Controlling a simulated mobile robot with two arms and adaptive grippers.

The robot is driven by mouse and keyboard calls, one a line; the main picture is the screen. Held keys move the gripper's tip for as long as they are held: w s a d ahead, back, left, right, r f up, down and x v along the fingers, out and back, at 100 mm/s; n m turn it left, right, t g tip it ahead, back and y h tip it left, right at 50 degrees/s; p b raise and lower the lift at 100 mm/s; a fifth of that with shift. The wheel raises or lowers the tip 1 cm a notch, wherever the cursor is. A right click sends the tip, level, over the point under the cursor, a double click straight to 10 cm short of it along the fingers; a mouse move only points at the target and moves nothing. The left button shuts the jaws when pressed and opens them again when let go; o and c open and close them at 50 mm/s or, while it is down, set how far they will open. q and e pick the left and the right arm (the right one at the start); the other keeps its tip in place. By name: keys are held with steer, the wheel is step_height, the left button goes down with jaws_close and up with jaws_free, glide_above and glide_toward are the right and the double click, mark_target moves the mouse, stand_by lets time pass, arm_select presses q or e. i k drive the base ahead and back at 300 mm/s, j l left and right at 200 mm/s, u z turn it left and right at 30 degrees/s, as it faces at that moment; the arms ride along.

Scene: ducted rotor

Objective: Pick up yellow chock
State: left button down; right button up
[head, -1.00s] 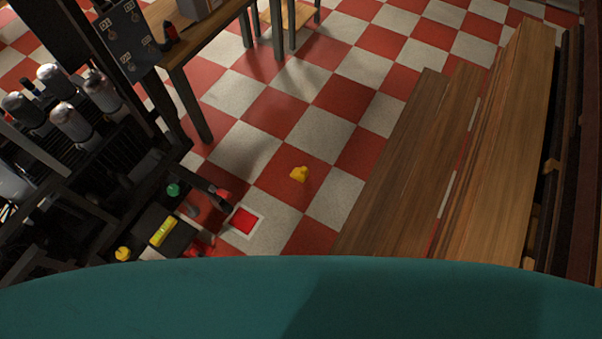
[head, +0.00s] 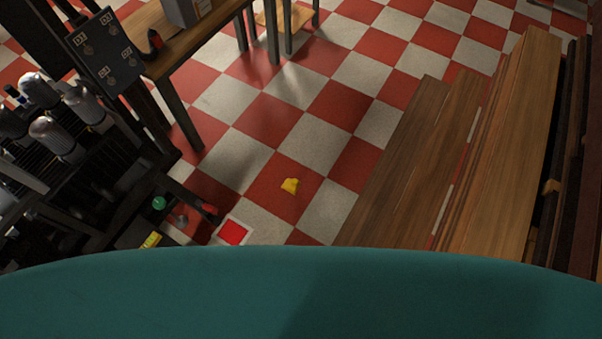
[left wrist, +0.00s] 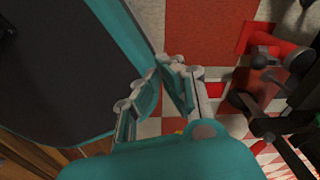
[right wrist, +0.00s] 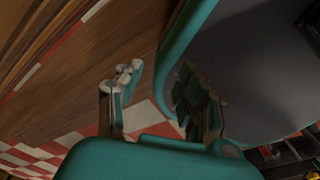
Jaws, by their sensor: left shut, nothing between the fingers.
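The yellow chock (head: 289,185) is a small wedge-like piece lying on a red floor tile near the middle of the head view. Nothing touches it there. Neither gripper shows in the head view. In the left wrist view my left gripper (left wrist: 160,68) is shut and empty, its fingertips together above the checkered floor. A small yellow patch shows behind its palm, too small to identify. In the right wrist view my right gripper (right wrist: 160,72) has its fingers apart with nothing between them, beside my dark base.
A red square with a pale border (head: 233,232) lies on the floor left of the chock. A dark rack with metal cylinders (head: 57,138) stands at left, a wooden table (head: 185,47) behind it. Wooden planks (head: 420,150) fill the right side. The tiles around the chock are clear.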

mark_target(291, 186)
steer(key=i+l+u, duration=0.7)
steer(key=l+u, duration=0.3)
steer(key=u, duration=0.35)
